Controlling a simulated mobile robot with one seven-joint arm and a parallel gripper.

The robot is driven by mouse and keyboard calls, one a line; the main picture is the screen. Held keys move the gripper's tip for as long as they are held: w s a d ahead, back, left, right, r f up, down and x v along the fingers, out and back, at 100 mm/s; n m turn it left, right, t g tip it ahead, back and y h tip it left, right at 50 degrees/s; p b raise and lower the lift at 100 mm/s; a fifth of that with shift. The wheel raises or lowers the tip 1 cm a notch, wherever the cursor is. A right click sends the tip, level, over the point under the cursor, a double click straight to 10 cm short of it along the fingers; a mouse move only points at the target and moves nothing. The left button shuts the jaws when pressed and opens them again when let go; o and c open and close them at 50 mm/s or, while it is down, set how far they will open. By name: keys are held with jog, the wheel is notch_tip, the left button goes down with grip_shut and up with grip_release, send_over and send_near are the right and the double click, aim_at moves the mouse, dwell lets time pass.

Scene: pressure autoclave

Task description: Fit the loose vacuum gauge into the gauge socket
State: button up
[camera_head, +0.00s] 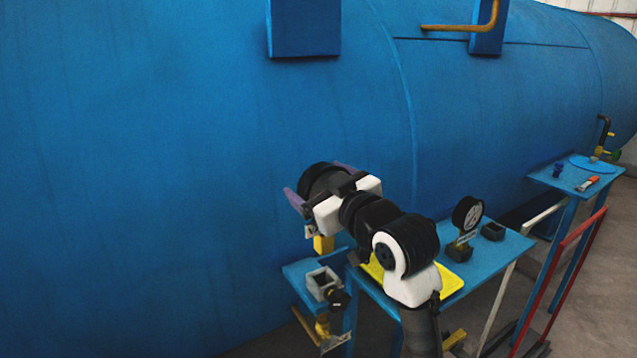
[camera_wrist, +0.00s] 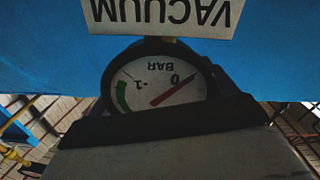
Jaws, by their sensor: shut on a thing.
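My gripper (camera_head: 319,186), with purple fingers, is shut on the loose vacuum gauge (camera_head: 325,177), a round black-rimmed dial. In the wrist view the gauge (camera_wrist: 160,84) shows a pale upside-down face, a red needle near 0 and a green band near -1. A white VACUUM tag (camera_wrist: 162,16) is fixed to its stem. In the head view a yellow block (camera_head: 323,243) shows below the gripper; I cannot tell whether it belongs to the gauge. A grey open-topped square socket (camera_head: 322,281) stands below on a small blue shelf. The gap between gauge and socket looks clear.
A black valve or knob (camera_head: 338,300) sits close in front of the grey socket. The big blue vessel (camera_head: 180,160) fills the space behind.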

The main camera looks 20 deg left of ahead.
jog(key=shift+f+b, duration=2)
jog(key=shift+f, duration=0.6)
jog(key=shift+f+b, duration=1.9)
jog(key=shift+f, duration=0.4)
jog(key=o, duration=1.2)
jog(key=b+v, duration=0.3)
jog(key=v, duration=1)
jog(key=shift+s+d, duration=0.25)
jog(key=shift+d, duration=0.05)
